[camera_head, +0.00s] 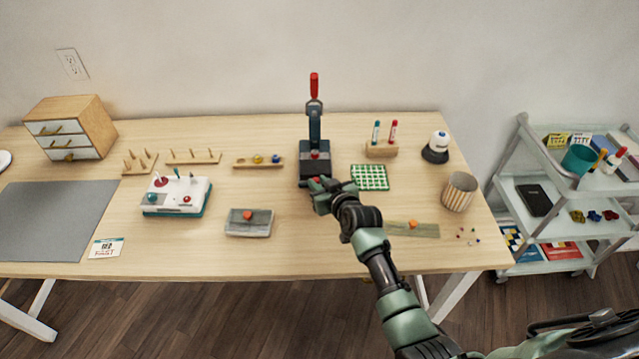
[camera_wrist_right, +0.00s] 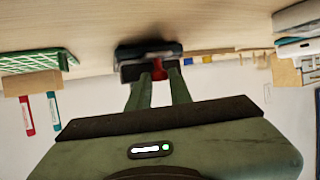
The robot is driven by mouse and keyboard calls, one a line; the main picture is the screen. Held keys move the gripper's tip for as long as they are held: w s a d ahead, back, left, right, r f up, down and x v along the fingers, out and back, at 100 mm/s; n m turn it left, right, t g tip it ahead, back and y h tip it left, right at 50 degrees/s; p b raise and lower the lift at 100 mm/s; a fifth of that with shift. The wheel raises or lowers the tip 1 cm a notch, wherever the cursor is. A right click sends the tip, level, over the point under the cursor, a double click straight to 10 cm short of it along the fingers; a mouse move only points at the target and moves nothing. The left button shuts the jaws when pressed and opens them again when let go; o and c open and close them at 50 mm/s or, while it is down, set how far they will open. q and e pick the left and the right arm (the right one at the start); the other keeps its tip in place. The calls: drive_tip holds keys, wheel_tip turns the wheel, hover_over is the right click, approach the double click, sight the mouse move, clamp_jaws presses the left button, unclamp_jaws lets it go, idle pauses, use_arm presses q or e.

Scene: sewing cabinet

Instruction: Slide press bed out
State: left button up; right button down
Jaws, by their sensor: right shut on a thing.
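The dark press (camera_head: 314,130) with a red-topped lever (camera_head: 314,84) stands upright at the back middle of the table. Its bed is the dark low part at its base (camera_head: 308,172), partly hidden by my right gripper (camera_head: 318,186). My right gripper is at the front of the bed. The right wrist view shows its two green fingers (camera_wrist_right: 158,80) on either side of a small red knob (camera_wrist_right: 158,66) at the dark press base (camera_wrist_right: 140,52). It is shut on this knob. My left gripper is not in view.
A green grid mat (camera_head: 370,177) and a pen stand (camera_head: 381,150) lie right of the press. A grey block with an orange knob (camera_head: 249,223) and a white-teal machine (camera_head: 177,196) are to the left. The table in front of the press is mostly clear.

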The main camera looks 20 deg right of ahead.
idle(0.8)
drive_tip(key=shift+s+a+r+p, duration=0.1)
drive_tip(key=shift+s+p, duration=0.2)
drive_tip(key=shift+p, duration=0.15)
drive_tip(key=s+p, duration=0.1)
drive_tip(key=s, duration=0.1)
drive_tip(key=s+a+p, duration=0.1)
drive_tip(key=s+p, duration=0.1)
drive_tip(key=s+a+p, duration=0.1)
drive_tip(key=s, duration=0.2)
drive_tip(key=shift+s+r+p, duration=0.1)
drive_tip(key=shift+p, duration=0.2)
drive_tip(key=shift+s+a, duration=0.1)
drive_tip(key=shift+s, duration=0.25)
drive_tip(key=shift+f, duration=0.3)
